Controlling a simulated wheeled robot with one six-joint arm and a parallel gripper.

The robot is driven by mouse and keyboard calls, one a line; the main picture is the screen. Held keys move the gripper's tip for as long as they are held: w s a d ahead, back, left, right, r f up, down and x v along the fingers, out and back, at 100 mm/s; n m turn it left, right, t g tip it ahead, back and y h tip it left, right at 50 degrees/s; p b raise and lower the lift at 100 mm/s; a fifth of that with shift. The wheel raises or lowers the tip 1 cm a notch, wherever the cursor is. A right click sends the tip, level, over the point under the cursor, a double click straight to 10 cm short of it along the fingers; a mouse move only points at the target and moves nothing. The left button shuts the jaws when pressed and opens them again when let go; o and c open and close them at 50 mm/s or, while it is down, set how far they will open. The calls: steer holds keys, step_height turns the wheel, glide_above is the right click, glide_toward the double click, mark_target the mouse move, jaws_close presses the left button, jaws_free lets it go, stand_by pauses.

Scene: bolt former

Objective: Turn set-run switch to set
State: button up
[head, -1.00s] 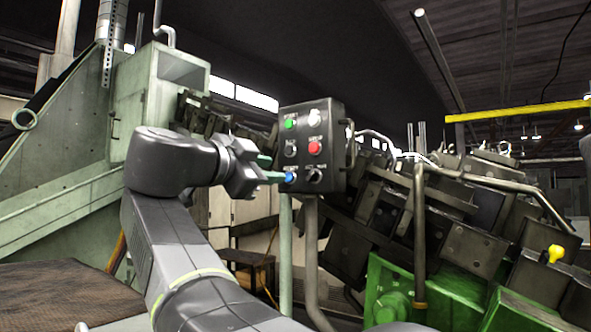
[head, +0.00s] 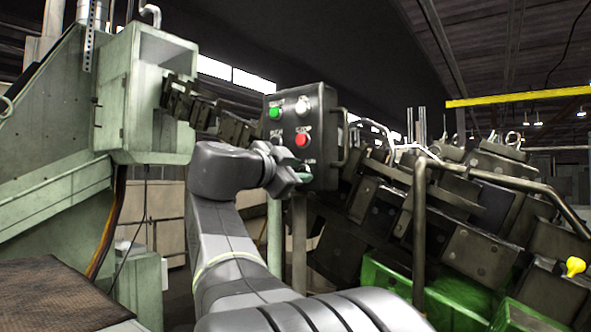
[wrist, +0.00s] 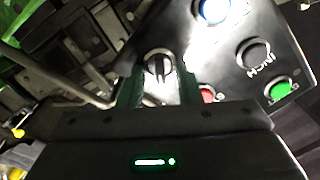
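The set-run switch (wrist: 158,65) is a round dark knob with a pale raised grip on the black control panel (head: 288,123). In the wrist view it lies between the two green fingertips of my gripper (wrist: 161,80), with a visible gap on each side. The gripper is open and holds nothing. I cannot tell whether the fingertips reach past the knob's face.
The panel also carries a green button (head: 274,112), a white one (head: 302,104), a red stop button (head: 302,140), a black inch button (wrist: 253,52) and a blue button (wrist: 213,10). A bent handle (head: 346,138) and machinery stand right of the panel.

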steer(key=c, duration=0.7)
steer(key=shift+o, duration=0.2)
steer(key=n+b, duration=0.2)
steer(key=n, duration=0.1)
steer(key=shift+f, duration=0.1)
steer(key=n+b, duration=0.1)
steer(key=n, duration=0.2)
steer(key=shift+w+a+n, duration=0.1)
steer(key=shift+a+n, duration=0.05)
steer(key=shift+n, duration=0.15)
steer(key=n, duration=1.1)
steer(key=shift+w+a, duration=0.15)
steer(key=shift+a, duration=0.05)
steer(key=shift+n, duration=0.3)
